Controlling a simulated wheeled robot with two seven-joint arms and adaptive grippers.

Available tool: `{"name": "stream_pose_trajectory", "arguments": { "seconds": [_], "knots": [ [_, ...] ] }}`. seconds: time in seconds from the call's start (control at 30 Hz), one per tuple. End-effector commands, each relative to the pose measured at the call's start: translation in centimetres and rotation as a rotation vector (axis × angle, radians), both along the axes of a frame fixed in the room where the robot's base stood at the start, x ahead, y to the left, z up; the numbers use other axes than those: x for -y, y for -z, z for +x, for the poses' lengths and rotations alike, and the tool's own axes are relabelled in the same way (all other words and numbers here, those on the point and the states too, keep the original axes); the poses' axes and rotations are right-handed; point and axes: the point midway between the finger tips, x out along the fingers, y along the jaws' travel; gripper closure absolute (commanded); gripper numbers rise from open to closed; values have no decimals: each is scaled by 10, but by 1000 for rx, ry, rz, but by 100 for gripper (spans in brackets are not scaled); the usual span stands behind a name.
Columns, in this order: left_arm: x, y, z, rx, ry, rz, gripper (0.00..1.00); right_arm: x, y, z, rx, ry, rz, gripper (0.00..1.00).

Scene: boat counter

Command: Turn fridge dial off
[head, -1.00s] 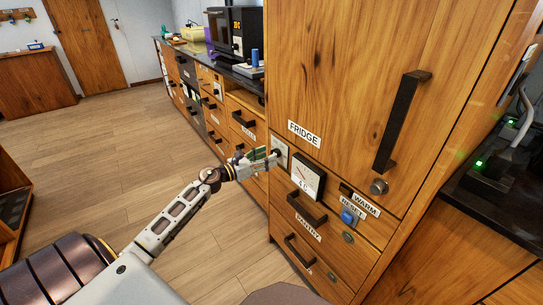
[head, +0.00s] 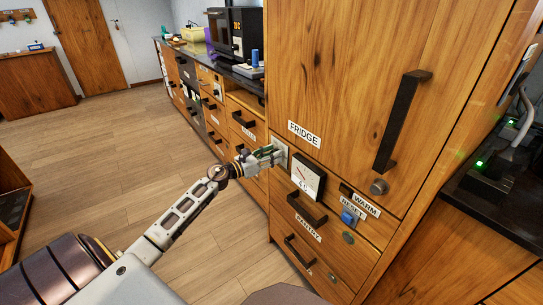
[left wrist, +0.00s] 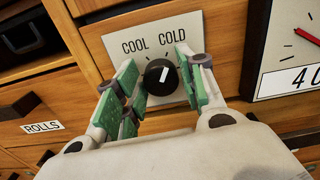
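The fridge dial (left wrist: 160,77) is a round black knob with a white pointer line, on a pale plate (left wrist: 112,44) marked COOL and COLD. Its pointer is nearly upright, tilted slightly right. My left gripper (left wrist: 158,84) is open, with one green-padded finger on each side of the dial; I cannot tell whether either pad touches it. In the head view my left gripper (head: 270,156) is at the cabinet front and hides the dial; part of the plate (head: 283,149) shows. The FRIDGE label (head: 304,133) is above right. My right gripper is not in view.
A square gauge (head: 308,177) is just right of the plate; it also shows in the left wrist view (left wrist: 290,45). A blue RESET button (head: 348,217) and the PANTRY drawer handle (head: 306,208) are lower. Drawers with handles line the left. The floor (head: 120,150) is clear.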

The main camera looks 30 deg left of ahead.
Motion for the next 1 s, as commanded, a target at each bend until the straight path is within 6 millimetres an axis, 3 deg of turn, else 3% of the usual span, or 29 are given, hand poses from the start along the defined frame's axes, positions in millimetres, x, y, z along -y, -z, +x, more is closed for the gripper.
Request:
{"name": "stream_pose_trajectory", "arguments": {
  "seconds": [0.03, 0.2, 0.57, 1.0],
  "knots": [
    [0, 0, 0, 0, 0, 0, 71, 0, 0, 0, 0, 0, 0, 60],
    [0, 0, 0, 0, 0, 0, 91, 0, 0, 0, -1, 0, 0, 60],
    [0, -1, 0, -15, -1, -37, 91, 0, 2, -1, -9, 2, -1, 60],
    [-1, -3, 0, -113, 0, -269, 91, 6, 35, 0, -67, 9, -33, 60]
  ]
}}
